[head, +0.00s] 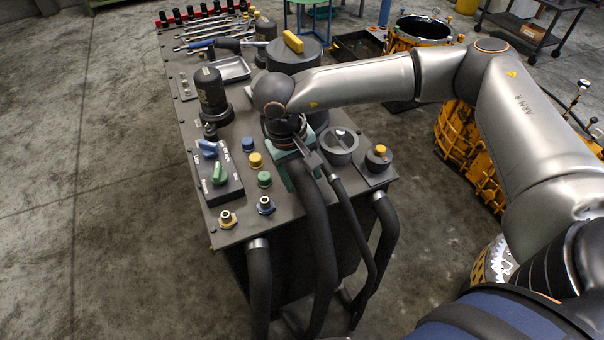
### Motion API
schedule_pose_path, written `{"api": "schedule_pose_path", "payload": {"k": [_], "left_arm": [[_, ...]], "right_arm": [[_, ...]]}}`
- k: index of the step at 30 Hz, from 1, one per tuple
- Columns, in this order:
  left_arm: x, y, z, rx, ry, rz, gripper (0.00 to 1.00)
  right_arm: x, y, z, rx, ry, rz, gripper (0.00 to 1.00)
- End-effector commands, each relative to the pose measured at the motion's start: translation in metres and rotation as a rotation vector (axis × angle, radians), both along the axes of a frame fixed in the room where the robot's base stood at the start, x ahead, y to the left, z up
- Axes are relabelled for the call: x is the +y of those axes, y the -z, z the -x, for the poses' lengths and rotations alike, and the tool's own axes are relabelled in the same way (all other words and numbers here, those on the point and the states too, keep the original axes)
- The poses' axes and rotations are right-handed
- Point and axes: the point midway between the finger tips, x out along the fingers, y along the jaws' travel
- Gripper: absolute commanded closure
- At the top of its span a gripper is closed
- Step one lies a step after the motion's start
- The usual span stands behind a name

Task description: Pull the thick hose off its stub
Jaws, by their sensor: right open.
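A thick black hose (318,235) hangs down the front of a dark cabinet bench (195,125). Its upper end is at the bench's front edge, right below my right gripper (299,166). My right gripper points down there, with its jaws open around or just above the hose end; I cannot tell which. The stub is hidden behind the gripper. A thinner black hose (352,220) runs down just to the right. My left gripper is not in view.
Other black hoses hang at the left (259,285) and right (385,235) of the bench front. A control box (214,178) with blue and green knobs, coloured caps and a black filter (211,95) stand left of the gripper. A grey round cup (341,146) stands close right.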

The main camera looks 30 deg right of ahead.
Motion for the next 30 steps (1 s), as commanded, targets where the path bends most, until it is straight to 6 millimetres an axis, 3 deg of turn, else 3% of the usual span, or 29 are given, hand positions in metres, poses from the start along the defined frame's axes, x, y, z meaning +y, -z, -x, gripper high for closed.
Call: {"api": "schedule_pose_path", "payload": {"k": [10,27,30], "left_arm": [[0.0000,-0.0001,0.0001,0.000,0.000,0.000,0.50],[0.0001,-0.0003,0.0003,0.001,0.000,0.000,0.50],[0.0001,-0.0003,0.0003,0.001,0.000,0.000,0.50]], "right_arm": [[-0.0011,0.0053,0.0002,0.000,0.000,0.000,0.35],[-0.0011,0.0045,0.0001,0.000,0.001,0.001,0.98],[-0.0012,0.0043,0.0000,0.000,0.001,0.001,1.00]]}}
